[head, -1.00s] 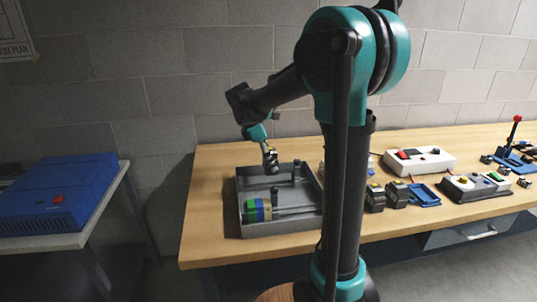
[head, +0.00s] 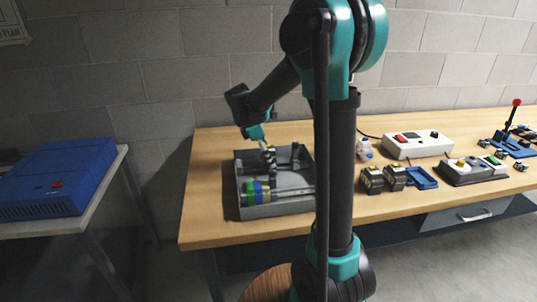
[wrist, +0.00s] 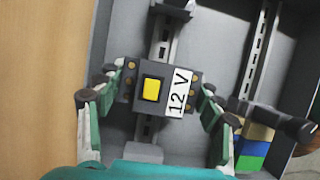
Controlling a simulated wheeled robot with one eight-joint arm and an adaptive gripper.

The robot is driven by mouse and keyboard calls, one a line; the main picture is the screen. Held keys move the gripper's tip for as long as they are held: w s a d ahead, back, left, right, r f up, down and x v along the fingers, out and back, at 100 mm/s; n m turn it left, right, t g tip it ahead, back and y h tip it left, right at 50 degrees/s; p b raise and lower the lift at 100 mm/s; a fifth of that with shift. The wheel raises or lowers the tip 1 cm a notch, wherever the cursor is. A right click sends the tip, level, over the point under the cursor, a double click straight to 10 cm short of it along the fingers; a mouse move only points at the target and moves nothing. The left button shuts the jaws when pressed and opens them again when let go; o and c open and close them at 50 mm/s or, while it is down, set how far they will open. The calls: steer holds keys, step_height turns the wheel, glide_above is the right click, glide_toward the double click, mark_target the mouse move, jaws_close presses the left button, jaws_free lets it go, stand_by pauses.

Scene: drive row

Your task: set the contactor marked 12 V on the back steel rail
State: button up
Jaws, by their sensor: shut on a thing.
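The contactor marked 12 V (wrist: 180,92) is a dark block with a yellow button and a white label, in the middle of the wrist view. My gripper (wrist: 158,90) is shut on it, with a finger on each side. In the head view my gripper (head: 268,152) is over the back part of the grey tray (head: 290,209). The back steel rail (wrist: 163,38) runs behind the contactor in the wrist view, lined up with it. The contactor hides part of the rail; I cannot tell whether they touch.
The other rail (wrist: 252,65) carries green, blue and tan blocks (wrist: 253,148). A black post (wrist: 275,120) stands near the right finger. Two similar blocks (head: 383,179), a blue tray (head: 421,177) and control boxes (head: 417,145) stand to the right on the wooden table (head: 205,195).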

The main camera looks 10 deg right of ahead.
steer(key=shift+f, duration=0.45)
stand_by(0.8)
steer(key=o, duration=1.5)
steer(key=shift+o, duration=0.2)
steer(key=v, duration=1.2)
